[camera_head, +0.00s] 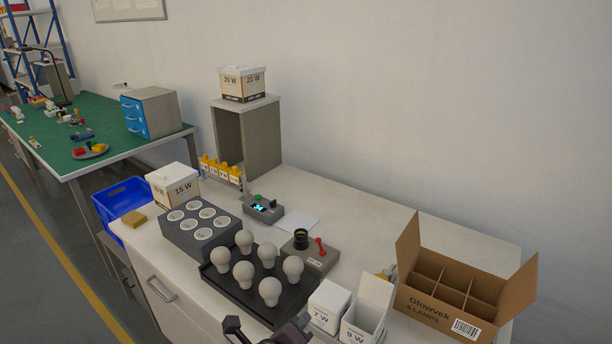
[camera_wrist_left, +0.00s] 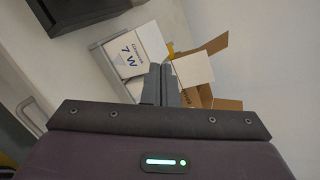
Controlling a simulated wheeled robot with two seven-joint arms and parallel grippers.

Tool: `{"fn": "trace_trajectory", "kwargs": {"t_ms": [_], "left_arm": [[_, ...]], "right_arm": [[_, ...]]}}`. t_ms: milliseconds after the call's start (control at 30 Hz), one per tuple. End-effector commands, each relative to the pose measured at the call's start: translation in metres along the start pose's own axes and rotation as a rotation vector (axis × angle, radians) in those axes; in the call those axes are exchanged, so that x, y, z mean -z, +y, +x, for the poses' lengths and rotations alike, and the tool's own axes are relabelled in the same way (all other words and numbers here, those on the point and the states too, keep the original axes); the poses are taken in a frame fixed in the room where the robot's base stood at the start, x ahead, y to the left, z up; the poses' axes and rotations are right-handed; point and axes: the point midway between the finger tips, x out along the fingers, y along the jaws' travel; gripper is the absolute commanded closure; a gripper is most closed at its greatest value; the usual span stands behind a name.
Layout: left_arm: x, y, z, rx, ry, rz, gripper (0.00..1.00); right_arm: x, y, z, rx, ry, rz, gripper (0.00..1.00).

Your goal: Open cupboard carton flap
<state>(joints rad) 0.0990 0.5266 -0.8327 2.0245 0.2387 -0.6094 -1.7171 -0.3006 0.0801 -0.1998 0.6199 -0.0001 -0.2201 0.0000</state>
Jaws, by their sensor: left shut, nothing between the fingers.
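The 20 W carton (camera_head: 243,84) sits on top of the small open-fronted cupboard (camera_head: 247,140) at the back of the bench. It is white with a brown lower band, and its top looks shut. My left gripper (camera_head: 302,322) is low at the front edge of the bench, well away from that carton. In the left wrist view its fingers (camera_wrist_left: 160,70) are together and empty, in front of the 7 W carton (camera_wrist_left: 135,52) and the 9 W carton (camera_wrist_left: 193,70). In the head view the 9 W carton (camera_head: 362,322) has its flap raised. My right gripper is not in view.
A black tray of bulbs (camera_head: 214,280), a grey socket block (camera_head: 200,238), the 15 W carton (camera_head: 173,185) and a tester with a red lever (camera_head: 310,256) crowd the bench. An open brown divided box (camera_head: 440,309) stands at right. The bench's back right is clear.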

Motion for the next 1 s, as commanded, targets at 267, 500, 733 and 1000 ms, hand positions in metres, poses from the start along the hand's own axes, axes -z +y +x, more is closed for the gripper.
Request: {"fn": "trace_trajectory", "kwargs": {"t_ms": [267, 500, 733, 1000], "left_arm": [[-0.006, 0.051, -0.067, -0.384, -0.112, -1.085, 1.0], [-0.009, 0.101, -0.13, -0.627, -0.368, -1.662, 1.0], [-0.006, 0.134, -0.18, -0.77, -0.628, -1.986, 1.0], [0.01, 0.176, -0.192, -0.854, -0.817, -2.142, 1.0]], "right_arm": [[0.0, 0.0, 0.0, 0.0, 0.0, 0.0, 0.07], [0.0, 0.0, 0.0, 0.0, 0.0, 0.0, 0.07], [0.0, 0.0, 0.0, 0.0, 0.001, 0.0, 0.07], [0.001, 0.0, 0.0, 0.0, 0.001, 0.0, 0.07]]}}
